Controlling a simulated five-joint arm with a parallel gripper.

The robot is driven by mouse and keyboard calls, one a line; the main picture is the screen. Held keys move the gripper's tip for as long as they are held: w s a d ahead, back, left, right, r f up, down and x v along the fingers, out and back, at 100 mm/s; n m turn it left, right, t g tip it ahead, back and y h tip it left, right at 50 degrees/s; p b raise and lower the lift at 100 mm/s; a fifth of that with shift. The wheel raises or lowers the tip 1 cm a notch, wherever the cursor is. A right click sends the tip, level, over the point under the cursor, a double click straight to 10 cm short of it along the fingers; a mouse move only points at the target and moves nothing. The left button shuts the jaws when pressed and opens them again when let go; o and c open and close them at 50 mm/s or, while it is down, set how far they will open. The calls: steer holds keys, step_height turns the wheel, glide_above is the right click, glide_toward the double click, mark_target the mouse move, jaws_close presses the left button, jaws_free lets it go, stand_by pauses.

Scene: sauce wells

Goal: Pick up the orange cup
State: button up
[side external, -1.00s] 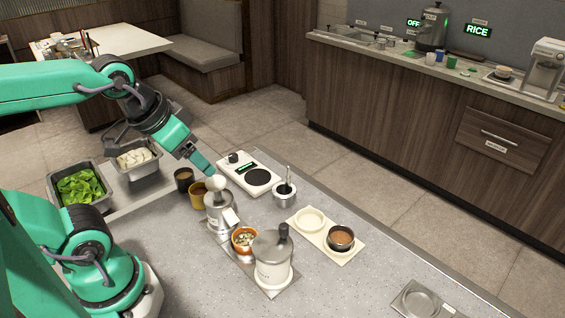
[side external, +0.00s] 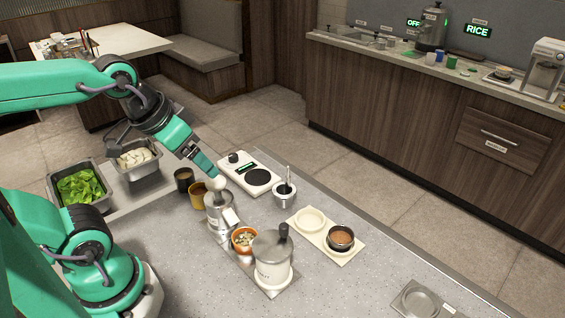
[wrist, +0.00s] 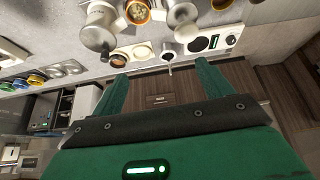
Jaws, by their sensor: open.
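The orange cup (side external: 244,240) stands upright on the counter between two grey lidded pots, with pale and green bits inside. It also shows near the top edge of the wrist view (wrist: 137,13). My gripper (side external: 216,178) is above and behind the cup in the side view, beside the white knob of the rear pot, and apart from the cup. In the wrist view my gripper (wrist: 160,68) has its two green fingers wide apart with nothing between them. The fingertips are partly unclear in the side view.
The front grey pot (side external: 273,262) and rear grey pot (side external: 219,215) flank the cup closely. A yellow cup (side external: 199,196), a dark cup (side external: 184,179), a white scale (side external: 245,175) and a cream tray (side external: 345,258) are nearby. The counter's right front is mostly clear.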

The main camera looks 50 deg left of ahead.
steer(key=n, duration=0.1)
steer(key=n+g, duration=0.6)
steer(key=n, duration=0.9)
glide_above(245, 233)
steer(key=s+d, duration=0.2)
step_height(245, 233, down, 15)
steer(key=shift+w+a+f, duration=0.1)
steer(key=shift+f, duration=0.5)
steer(key=shift+w+a+f, duration=0.1)
steer(key=shift+f, duration=0.5)
steer(key=shift+d+f, duration=0.15)
steer(key=shift+f, duration=0.65)
steer(key=shift+d+f, duration=0.15)
steer(key=shift+f, duration=1.65)
